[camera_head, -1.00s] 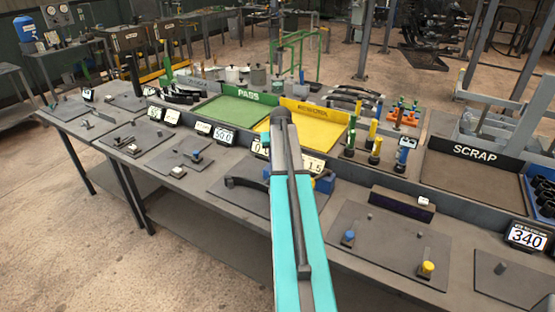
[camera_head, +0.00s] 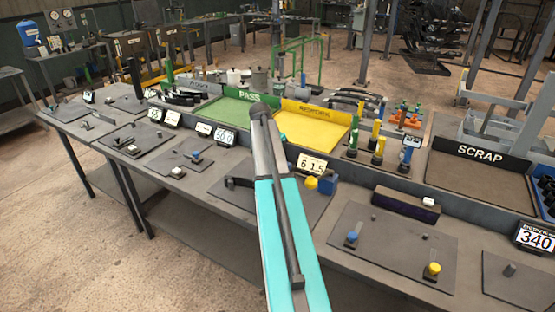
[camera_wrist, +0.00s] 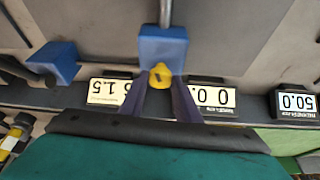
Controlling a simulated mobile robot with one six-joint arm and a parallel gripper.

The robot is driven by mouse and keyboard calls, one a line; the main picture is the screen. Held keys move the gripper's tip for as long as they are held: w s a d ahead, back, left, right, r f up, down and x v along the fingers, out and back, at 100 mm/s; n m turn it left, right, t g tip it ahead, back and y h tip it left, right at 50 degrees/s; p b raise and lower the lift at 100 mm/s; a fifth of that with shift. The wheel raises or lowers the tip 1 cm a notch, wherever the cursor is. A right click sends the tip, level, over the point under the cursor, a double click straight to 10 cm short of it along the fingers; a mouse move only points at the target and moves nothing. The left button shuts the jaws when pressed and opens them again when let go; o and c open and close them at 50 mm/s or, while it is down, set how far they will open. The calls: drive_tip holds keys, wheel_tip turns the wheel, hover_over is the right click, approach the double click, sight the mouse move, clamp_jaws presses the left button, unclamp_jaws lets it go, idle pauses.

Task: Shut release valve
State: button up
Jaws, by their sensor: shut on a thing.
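A yellow knob (camera_wrist: 161,75) sits at the front of a blue block (camera_wrist: 163,48) in the wrist view, with a grey rod running out of the block's far side. The two dark fingers of my gripper (camera_wrist: 162,92) reach to either side of the knob and are shut on it. In the head view a yellow knob (camera_head: 311,183) shows beside a blue block (camera_head: 328,185) on a bench plate, just right of my turquoise arm. My gripper is hidden behind the arm there. I cannot tell the valve's exact turn angle.
Digital displays (camera_wrist: 110,92) stand on the ledge on both sides of the knob in the wrist view. A second blue block (camera_wrist: 56,62) with a dark cylinder is at the left. Green PASS (camera_head: 238,110), yellow (camera_head: 315,122) and SCRAP (camera_head: 475,182) trays lie behind the bench ledge.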

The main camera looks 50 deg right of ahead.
drive_tip(key=shift+w+m+g+b, duration=0.2)
drive_tip(key=shift+m+g+b, duration=0.45)
drive_tip(key=shift+m, duration=1.05)
drive_tip(key=o, duration=1)
drive_tip(key=shift+r, duration=0.15)
drive_tip(key=shift+b+v, duration=1.5)
drive_tip(key=shift+v, duration=5.3)
drive_tip(key=shift+w+r, duration=0.1)
